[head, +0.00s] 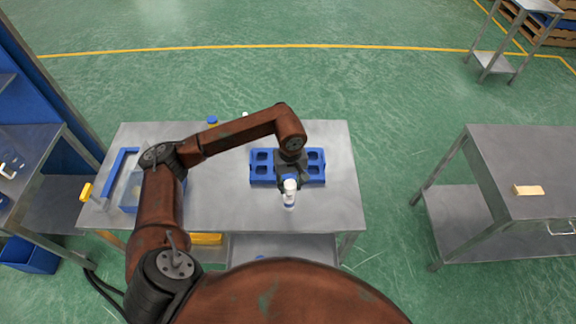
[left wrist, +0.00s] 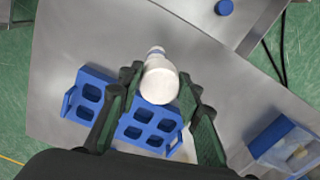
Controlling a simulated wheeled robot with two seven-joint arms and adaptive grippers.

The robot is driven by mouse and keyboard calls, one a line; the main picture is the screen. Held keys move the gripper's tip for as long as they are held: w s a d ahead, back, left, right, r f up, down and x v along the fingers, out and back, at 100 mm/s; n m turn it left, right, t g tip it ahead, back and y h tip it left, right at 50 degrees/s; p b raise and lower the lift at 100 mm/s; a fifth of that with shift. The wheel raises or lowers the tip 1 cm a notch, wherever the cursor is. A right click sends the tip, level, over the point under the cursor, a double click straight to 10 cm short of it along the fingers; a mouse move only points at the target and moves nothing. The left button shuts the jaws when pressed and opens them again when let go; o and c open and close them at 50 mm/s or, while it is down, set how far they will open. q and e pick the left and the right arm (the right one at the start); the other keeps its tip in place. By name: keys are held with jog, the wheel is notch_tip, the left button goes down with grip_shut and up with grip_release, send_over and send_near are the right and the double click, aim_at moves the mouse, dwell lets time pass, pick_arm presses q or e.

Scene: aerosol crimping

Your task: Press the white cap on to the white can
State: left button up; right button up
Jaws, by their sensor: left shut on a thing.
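My left gripper (head: 290,180) points down over the front of the table, its fingers around a white cap (left wrist: 160,86). The cap is a wide, round white piece between the fingertips in the left wrist view. Directly below and in line with it is the white can (head: 289,200), with a bluish band near its lower end. The can looks upright at the table's front, just before the blue rack. Whether the cap is seated or only resting on the can is too small to tell. My right gripper is not in view.
A blue rack (head: 262,179) with several square holes lies behind the can; it also shows in the left wrist view (left wrist: 122,122). A blue-edged clear bin (head: 130,207) stands at the table's left. A small blue round piece (head: 212,120) lies at the back edge. The table's right is clear.

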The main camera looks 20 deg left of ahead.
aim_at(289, 182)
pick_arm(q)
jog(key=shift+w+a+r+n+p, duration=0.25)
jog(key=shift+w+r+n+p, duration=0.2)
jog(key=shift+n+p, duration=0.15)
jog(key=shift+w+a+r+n+p, duration=0.2)
jog(key=shift+w+r+n+p, duration=0.2)
jog(key=shift+n+p, duration=0.2)
jog(key=shift+w+a+n+p, duration=0.2)
jog(key=shift+n+p, duration=0.1)
jog(key=shift+n, duration=0.1)
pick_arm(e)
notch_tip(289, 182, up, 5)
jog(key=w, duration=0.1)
pick_arm(q)
jog(key=shift+f, duration=0.8)
notch_tip(289, 182, down, 2)
jog(key=shift+f+b, duration=0.1)
jog(key=shift+b, duration=0.45)
notch_tip(289, 182, down, 3)
jog(key=b, duration=0.2)
jog(key=shift+f+b, duration=0.1)
jog(key=shift+b, duration=0.3)
jog(key=shift+f+b, duration=0.4)
jog(key=shift+b, duration=0.1)
jog(key=shift+f, duration=0.1)
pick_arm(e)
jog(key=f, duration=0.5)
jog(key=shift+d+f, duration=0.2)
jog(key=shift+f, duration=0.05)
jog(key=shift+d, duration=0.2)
